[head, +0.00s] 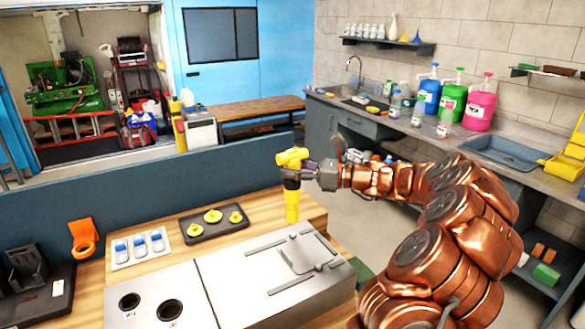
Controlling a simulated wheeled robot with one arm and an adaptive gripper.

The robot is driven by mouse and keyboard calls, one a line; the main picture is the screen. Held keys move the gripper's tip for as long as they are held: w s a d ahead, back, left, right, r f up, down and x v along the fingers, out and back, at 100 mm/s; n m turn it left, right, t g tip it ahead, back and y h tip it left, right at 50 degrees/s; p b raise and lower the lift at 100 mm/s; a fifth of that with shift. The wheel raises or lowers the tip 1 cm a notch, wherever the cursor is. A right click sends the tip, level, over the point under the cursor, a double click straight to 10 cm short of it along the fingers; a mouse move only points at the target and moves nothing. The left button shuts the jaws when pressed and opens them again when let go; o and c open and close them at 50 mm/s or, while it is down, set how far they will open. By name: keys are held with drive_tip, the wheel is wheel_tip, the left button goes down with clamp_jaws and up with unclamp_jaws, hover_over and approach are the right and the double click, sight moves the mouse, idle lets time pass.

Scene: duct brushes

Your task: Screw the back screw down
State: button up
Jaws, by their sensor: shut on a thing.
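My gripper (308,169) is shut on a yellow power screwdriver (292,190), which it holds upright with the tool end pointing down. The screwdriver's lower end is over the back edge of the grey metal box (240,268). A small back screw or knob (293,234) appears right under it; I cannot tell whether they touch. A hatch plate (298,256) lies on top of the box. A second small screw-like piece (319,268) sits nearer the front of the plate.
A dark tray (212,235) with yellow brush pieces and a white tray (122,263) with blue-topped items stand left of the box. An orange holder (83,236) is farther left. A blue-grey partition (130,200) runs behind the bench. Two round holes open in the box's left part.

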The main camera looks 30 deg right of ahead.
sight(293, 183)
drive_tip(key=shift+f+b, duration=0.9)
drive_tip(key=shift+f, duration=1.25)
drive_tip(key=shift+s+p, duration=0.1)
drive_tip(key=shift+p, duration=0.55)
